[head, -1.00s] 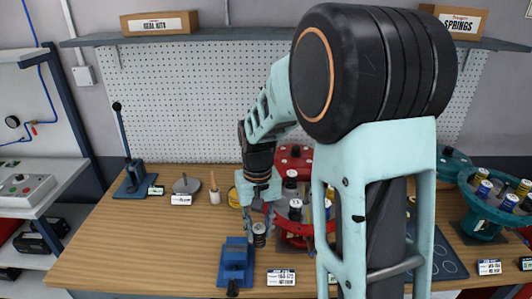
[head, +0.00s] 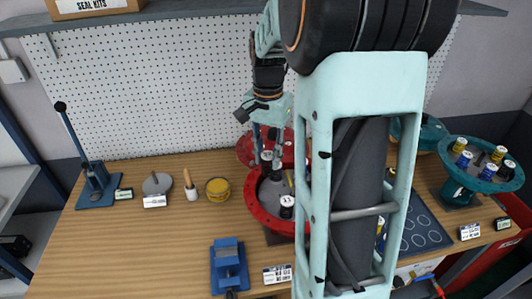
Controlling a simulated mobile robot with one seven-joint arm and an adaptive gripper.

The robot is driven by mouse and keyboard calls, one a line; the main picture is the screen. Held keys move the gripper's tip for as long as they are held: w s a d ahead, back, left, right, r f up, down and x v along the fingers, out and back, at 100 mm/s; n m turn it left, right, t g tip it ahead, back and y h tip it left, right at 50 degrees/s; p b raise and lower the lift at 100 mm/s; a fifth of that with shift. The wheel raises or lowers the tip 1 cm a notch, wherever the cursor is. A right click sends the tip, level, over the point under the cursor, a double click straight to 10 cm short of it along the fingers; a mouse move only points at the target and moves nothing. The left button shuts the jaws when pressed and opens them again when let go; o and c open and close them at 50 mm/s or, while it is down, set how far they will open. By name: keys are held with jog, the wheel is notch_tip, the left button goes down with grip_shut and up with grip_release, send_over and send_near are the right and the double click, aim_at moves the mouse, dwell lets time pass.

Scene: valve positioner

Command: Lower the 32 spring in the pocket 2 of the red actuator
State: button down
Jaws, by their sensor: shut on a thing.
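The red actuator (head: 258,213) is an open round red housing in the middle of the bench, partly hidden by my arm. White-capped dark springs stand in it, one clear near its front (head: 287,206). My gripper (head: 269,155) points down over the actuator's back left part, shut on a white-capped spring (head: 267,161). Another white cap shows close beside it. Cap numbers are too small to read. I cannot tell whether the held spring's lower end is inside a pocket or above it. The pocket numbers are not readable.
A red cover (head: 243,150) lies behind the actuator. A blue fixture (head: 229,265) stands at front left, with a yellow tin (head: 217,189) behind it. A teal actuator (head: 457,181) with several coloured springs stands at right. The bench's left part has free room.

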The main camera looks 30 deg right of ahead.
jog(key=shift+f+b, duration=2.65)
jog(key=shift+f, duration=1)
jog(key=shift+f+b, duration=1.1)
jog(key=shift+f, duration=0.5)
jog(key=c, duration=1.5)
grip_release()
jog(key=shift+r, duration=0.15)
notch_tip(320, 180, up, 12)
jog(key=shift+a+f, duration=0.1)
jog(key=shift+w, duration=0.1)
